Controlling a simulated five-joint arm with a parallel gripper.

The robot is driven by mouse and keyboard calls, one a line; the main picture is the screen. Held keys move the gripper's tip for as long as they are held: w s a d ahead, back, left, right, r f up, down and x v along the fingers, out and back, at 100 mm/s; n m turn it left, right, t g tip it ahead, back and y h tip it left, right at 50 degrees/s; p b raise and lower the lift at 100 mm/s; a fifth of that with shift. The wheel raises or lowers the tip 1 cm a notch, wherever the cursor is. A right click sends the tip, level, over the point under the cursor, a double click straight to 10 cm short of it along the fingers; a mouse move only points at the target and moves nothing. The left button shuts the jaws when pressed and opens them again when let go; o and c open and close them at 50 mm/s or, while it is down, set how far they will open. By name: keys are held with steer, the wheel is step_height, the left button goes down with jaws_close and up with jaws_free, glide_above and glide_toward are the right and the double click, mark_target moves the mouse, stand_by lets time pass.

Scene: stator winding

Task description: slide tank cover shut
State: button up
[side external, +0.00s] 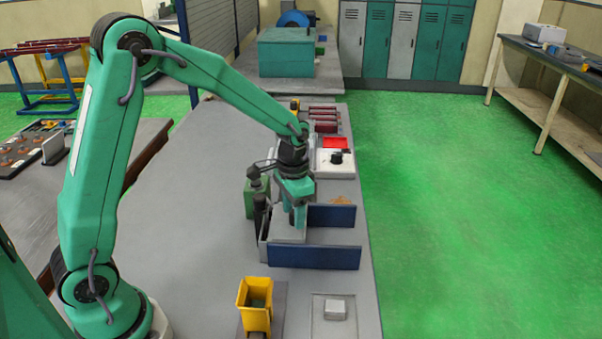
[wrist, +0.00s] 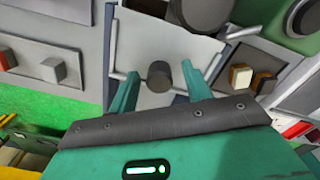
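The tank (side external: 314,257) stands on the bench in the side view, with dark blue long walls. A light grey cover plate (side external: 289,236) lies between the walls, toward their left end. In the wrist view the pale cover (wrist: 150,42) carries a dark round knob (wrist: 159,76). My gripper (side external: 295,222) points down over the cover. In the wrist view my gripper (wrist: 162,88) has its two green fingers apart, one on each side of the knob, with visible gaps. Contact with the knob does not show. The fingertips are partly hidden in the side view.
A green block (side external: 256,198) stands left of the tank. A white box with a black knob (side external: 335,162) is behind it. A yellow bin (side external: 256,303) and a small grey block on a tray (side external: 334,308) are in front. The bench (side external: 190,220) is clear at left.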

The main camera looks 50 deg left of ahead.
mark_target(292, 213)
steer(key=shift+w+r, duration=0.1)
steer(key=shift+r, duration=2.4)
steer(key=shift+s+r, duration=0.3)
steer(key=shift+r, duration=0.2)
steer(key=s+r+n+t, duration=0.1)
steer(key=s+r+t, duration=0.2)
steer(key=s, duration=0.6)
steer(key=s+r+n+t, duration=0.2)
steer(key=s+r, duration=0.5)
steer(key=s, duration=0.3)
steer(key=shift+a+r+t, duration=0.2)
steer(key=shift+t, duration=0.2)
steer(key=shift+s, duration=0.1)
